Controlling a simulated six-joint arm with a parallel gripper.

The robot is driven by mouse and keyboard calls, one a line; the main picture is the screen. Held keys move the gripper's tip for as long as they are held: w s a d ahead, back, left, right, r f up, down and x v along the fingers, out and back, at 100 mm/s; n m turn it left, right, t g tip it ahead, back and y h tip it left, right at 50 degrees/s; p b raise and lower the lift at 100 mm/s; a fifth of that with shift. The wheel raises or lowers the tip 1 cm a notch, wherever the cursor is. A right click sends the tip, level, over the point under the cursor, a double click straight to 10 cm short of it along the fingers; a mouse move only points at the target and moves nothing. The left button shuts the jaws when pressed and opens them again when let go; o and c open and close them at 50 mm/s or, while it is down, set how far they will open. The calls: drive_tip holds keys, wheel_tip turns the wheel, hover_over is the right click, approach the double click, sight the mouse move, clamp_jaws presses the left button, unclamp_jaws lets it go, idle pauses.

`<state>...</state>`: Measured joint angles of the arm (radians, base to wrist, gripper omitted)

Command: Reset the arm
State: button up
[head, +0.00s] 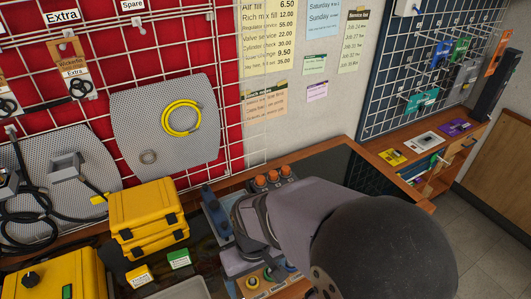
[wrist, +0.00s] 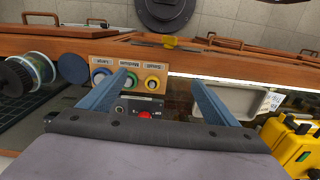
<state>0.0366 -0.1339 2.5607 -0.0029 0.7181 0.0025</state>
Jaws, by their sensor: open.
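My gripper (wrist: 160,88) shows in the wrist view with its two blue fingers spread wide apart and nothing between them. It points over a wooden panel (wrist: 104,88) with three coloured rings, and a dark box with a red button (wrist: 144,115) shows between the fingers. In the head view my grey arm (head: 300,215) reaches over the bench from the lower right. My dark round joint hides part of the bench there, and I cannot clearly make out the fingertips in that view.
Stacked yellow cases (head: 147,215) stand left of my arm. Orange knobs (head: 273,178) sit just behind it. A red pegboard wall (head: 90,120) stands behind.

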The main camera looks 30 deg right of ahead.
drive_tip(key=o, duration=0.3)
drive_tip(key=s+d+g+p, duration=0.1)
drive_tip(key=s+d+m+p, duration=0.1)
drive_tip(key=s+p, duration=0.1)
drive_tip(key=s+d+m+g+p, duration=0.1)
drive_tip(key=shift+s+r+g+y, duration=0.15)
drive_tip(key=shift+r+g+y, duration=0.15)
drive_tip(key=w+d+f+m+t+p, duration=0.1)
drive_tip(key=w+d+f+m+p, duration=0.15)
drive_tip(key=w+d+p, duration=1.2)
drive_tip(key=w+d+r+n+t+b, duration=0.1)
drive_tip(key=w+d+n+b, duration=0.2)
drive_tip(key=w+d, duration=0.3)
drive_tip(key=w+d+r+n+b, duration=0.2)
drive_tip(key=w+d+n+b, duration=0.1)
drive_tip(key=w+d, duration=0.3)
drive_tip(key=w+d+r+n, duration=0.1)
drive_tip(key=w+r+n, duration=0.3)
drive_tip(key=r+n, duration=0.5)
drive_tip(key=n, duration=0.8)
drive_tip(key=shift+d+r+t, duration=0.2)
drive_tip(key=shift+d+t, duration=0.1)
drive_tip(key=shift+d, duration=0.1)
